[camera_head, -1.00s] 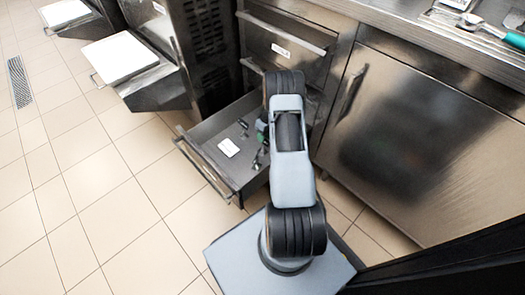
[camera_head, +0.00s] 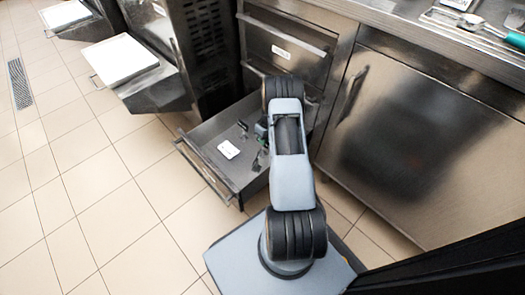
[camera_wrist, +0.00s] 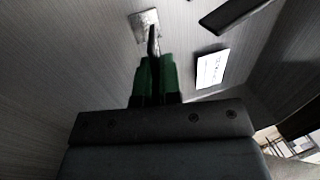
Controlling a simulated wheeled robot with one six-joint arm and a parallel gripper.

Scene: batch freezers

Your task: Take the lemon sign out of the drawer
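The drawer (camera_head: 213,170) is pulled open under the counter. A white card-like sign with dark print (camera_head: 228,149) lies flat on its floor; it also shows right of my fingers in the wrist view (camera_wrist: 212,68). I cannot read which sign it is. My gripper (camera_wrist: 156,62), with green fingers, is down in the drawer, right of this card in the head view. The fingers are close together, and a thin dark piece (camera_wrist: 152,40) stands up at their tips. A small grey patterned square (camera_wrist: 145,22) lies just beyond it. Whether the fingers grip anything is unclear.
A small dark object (camera_head: 242,125) lies at the drawer's back. The drawer walls rise close around my gripper. A closed drawer front (camera_head: 288,45) is above, and a steel cabinet door (camera_head: 420,150) is to the right. The tiled floor (camera_head: 100,215) at left is clear.

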